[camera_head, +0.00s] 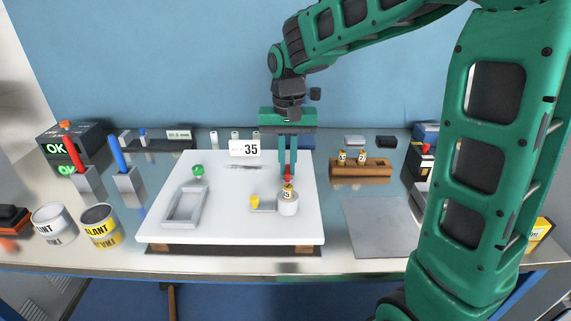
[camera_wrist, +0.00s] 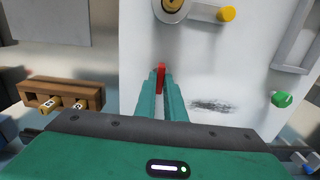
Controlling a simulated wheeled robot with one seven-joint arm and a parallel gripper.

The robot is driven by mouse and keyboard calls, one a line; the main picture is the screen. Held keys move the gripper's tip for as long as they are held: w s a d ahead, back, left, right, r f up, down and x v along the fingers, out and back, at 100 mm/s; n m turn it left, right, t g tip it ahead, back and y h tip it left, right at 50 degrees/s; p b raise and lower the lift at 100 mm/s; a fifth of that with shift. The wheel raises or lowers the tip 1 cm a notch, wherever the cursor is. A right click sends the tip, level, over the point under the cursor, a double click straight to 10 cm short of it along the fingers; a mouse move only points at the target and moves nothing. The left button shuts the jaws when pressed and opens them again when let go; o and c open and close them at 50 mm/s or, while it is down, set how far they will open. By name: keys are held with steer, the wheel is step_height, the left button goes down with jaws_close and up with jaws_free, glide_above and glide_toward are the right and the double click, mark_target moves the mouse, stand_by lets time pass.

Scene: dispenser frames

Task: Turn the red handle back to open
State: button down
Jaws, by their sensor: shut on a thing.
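A small red handle (camera_head: 287,172) stands over the white board (camera_head: 225,225), just behind a round white holder (camera_head: 288,208) with a brass numbered piece on top. My gripper (camera_head: 288,177) points down there, its two teal fingers close together with the red handle between their tips. In the wrist view the red handle (camera_wrist: 161,80) shows upright between the fingertips of my gripper (camera_wrist: 160,75). The holder (camera_wrist: 167,9) is ahead of the fingers and apart from them in that view. The lower end of the handle is hard to make out.
A yellow knob (camera_head: 255,201), a green knob (camera_head: 198,170) and a grey tray frame (camera_head: 184,207) are on the board. A wooden block (camera_head: 360,171) with brass pieces stands right. Red (camera_head: 73,152) and blue (camera_head: 117,155) sticks and two cans stand left. A grey mat (camera_head: 380,230) is bare.

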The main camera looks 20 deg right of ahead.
mark_target(287, 168)
steer(key=shift+w+r, duration=0.15)
steer(key=shift+w, duration=0.05)
steer(key=c, duration=1.8)
jaws_free()
steer(key=shift+c, duration=0.2)
steer(key=shift+s, duration=0.1)
step_height(287, 168, up, 11)
steer(key=shift+f, duration=0.2)
